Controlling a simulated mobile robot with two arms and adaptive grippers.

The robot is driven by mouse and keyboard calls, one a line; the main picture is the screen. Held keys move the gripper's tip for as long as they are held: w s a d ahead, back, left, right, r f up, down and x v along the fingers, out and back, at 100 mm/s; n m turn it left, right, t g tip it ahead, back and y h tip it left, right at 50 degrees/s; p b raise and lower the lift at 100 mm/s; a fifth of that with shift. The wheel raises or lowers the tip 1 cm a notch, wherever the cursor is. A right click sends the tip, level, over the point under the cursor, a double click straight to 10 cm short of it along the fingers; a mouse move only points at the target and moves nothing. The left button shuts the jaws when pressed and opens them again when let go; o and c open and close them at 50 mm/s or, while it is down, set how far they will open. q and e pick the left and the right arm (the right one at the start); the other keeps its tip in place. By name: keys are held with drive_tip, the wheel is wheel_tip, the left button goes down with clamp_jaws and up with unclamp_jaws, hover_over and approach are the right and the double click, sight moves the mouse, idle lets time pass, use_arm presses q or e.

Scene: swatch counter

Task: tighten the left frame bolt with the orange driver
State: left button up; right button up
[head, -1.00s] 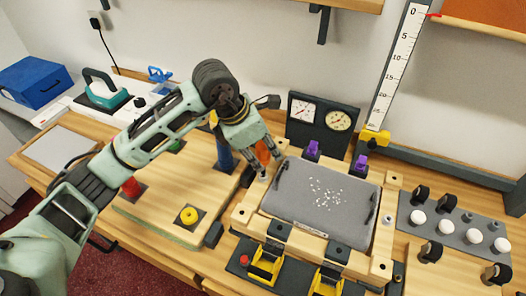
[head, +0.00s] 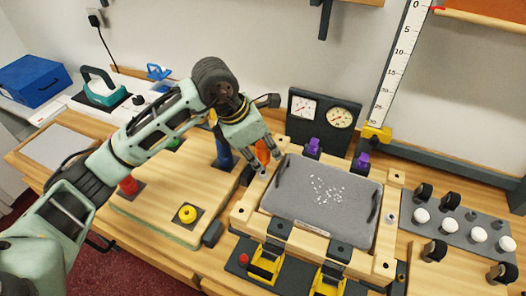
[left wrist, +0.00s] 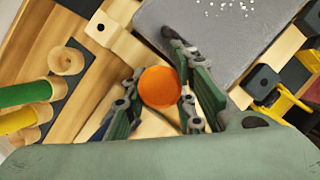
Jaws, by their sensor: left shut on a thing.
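My left gripper (head: 270,160) is at the left side of the wooden frame (head: 248,196), its fingers pointing down. It is shut on the orange driver (head: 263,151), which shows between the fingers. In the left wrist view I see the driver's round orange top (left wrist: 160,87) between the two fingers. The frame surrounds a grey padded panel (head: 320,205) with white specks. A metal bolt (head: 391,217) shows on the frame's right side. The left frame bolt cannot be made out; the gripper and driver cover that area. My right gripper is not in view.
A blue driver (head: 223,150) stands left of the gripper on a wooden board (head: 150,215). Purple clamps (head: 313,146) stand behind the frame and yellow clamps (head: 265,258) in front. A gauge box (head: 322,117) is behind. White and black knobs (head: 421,216) sit on the right.

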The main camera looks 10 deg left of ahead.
use_arm(q)
drive_tip(key=shift+f+b, duration=0.2)
drive_tip(key=shift+b, duration=0.25)
idle(0.7)
drive_tip(key=shift+f+b, duration=0.2)
drive_tip(key=shift+b, duration=0.15)
idle(0.5)
drive_tip(key=shift+b, duration=0.3)
